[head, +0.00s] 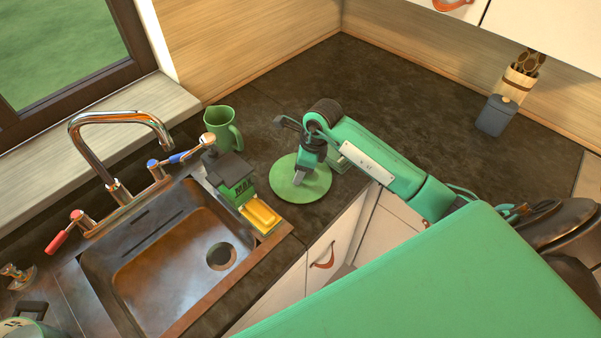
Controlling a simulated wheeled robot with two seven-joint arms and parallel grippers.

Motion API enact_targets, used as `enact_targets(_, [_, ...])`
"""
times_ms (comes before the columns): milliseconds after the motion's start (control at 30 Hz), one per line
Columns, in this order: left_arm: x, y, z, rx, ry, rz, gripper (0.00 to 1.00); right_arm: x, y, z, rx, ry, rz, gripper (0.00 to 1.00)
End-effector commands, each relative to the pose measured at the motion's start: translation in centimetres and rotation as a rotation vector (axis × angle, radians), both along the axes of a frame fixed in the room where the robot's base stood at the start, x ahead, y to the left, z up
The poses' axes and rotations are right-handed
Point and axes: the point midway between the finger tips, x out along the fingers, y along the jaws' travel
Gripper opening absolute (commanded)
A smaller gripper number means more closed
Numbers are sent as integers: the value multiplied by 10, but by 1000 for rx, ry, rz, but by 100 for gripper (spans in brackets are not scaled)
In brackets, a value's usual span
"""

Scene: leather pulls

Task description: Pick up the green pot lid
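The green pot lid (312,192) is a flat round disc lying on the dark countertop, right of the sink. My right arm comes in from the right, and its gripper (300,178) points down over the middle of the lid. The fingertips are at or just above the lid's centre, where a knob would be hidden. I cannot tell whether the fingers are open or shut, or whether they touch the lid. My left gripper is not in view.
A green pitcher (222,130) stands behind the sink (165,260). A green box (236,188) and a yellow sponge (260,215) sit at the sink's right edge, close to the lid. A grey canister (496,115) stands at the back right. The counter behind the arm is clear.

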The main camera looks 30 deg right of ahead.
Motion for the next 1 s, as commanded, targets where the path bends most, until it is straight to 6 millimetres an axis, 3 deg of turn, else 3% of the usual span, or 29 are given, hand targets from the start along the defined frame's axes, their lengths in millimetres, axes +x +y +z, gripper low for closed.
enact_targets(167, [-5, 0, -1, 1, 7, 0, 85, 0, 0, 0, -1, -1, 0, 53])
enact_targets(400, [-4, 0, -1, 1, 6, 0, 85, 0, 0, 0, -1, -1, 0, 6])
enact_targets(433, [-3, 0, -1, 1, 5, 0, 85, 0, 0, 0, 0, -1, 0, 3])
enact_targets(767, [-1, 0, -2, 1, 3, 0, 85, 1, -1, 4, 0, -4, 0, 3])
enact_targets(1000, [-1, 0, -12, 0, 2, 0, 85, 1, -1, 32, -2, -7, 1, 3])
